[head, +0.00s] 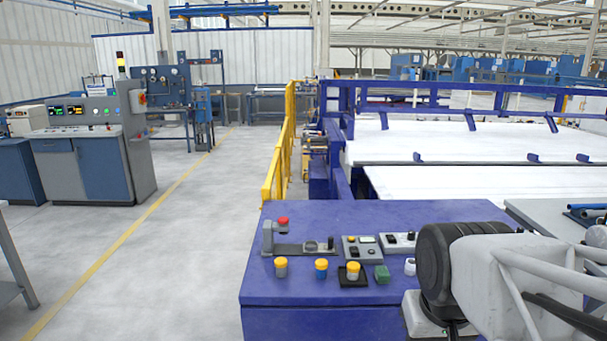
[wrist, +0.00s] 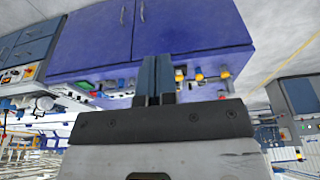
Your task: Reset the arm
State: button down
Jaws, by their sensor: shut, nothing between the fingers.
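My gripper (wrist: 155,82) shows in the wrist view with its two dark fingers together and nothing between them. In that view the picture is upside down, and the fingers appear in front of the blue cabinet (wrist: 90,40). In the head view part of my arm is at the lower right, over the right end of the blue worktop (head: 300,220). I cannot make out the fingertips there.
On the worktop stand a red-topped device (head: 282,222), a grey button box (head: 360,250), yellow-capped cylinders (head: 281,268) and a green block (head: 382,275). Blue pipes (head: 590,211) lie at the right edge. A yellow rail (head: 280,160) stands behind. The worktop's left front is clear.

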jog(key=shift+s+f, duration=0.3)
jog(key=shift+s, duration=0.3)
jog(key=shift+s+f, duration=0.25)
jog(key=shift+s, duration=0.35)
dwell(0.4)
